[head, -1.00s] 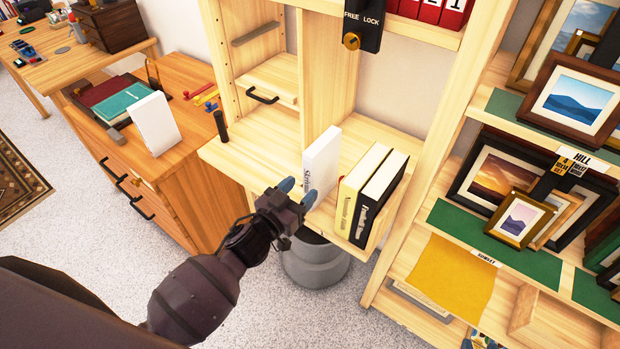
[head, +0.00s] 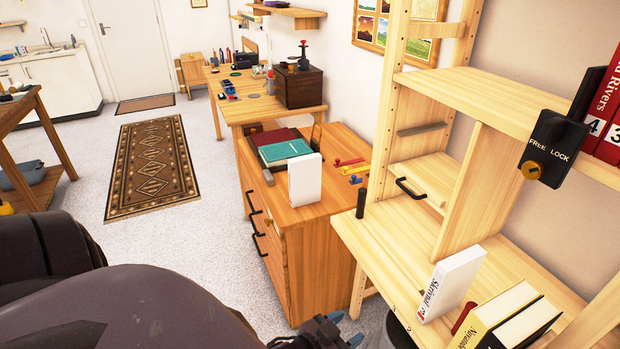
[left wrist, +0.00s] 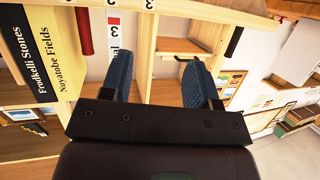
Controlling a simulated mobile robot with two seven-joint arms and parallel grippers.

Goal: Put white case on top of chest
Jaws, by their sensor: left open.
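A plain white case (head: 305,180) stands upright on the wooden chest of drawers (head: 318,250), close to its front edge. A second white, book-like block (head: 450,284) with lettering on its spine stands on the pale shelf at the right. My left gripper (head: 345,329) shows at the bottom of the head view, low in front of the shelf and partly cut off. In the left wrist view its blue fingers (left wrist: 160,82) are apart with nothing held between them. The lettered white spine (left wrist: 114,30) shows beside one finger there. My right gripper is not in view.
A teal book on a red one (head: 285,150) and small coloured tools (head: 350,164) lie on the chest top. Yellow and black books (head: 505,318) stand right of the lettered block. A dark box (head: 300,87) sits on the desk behind. Open floor lies left.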

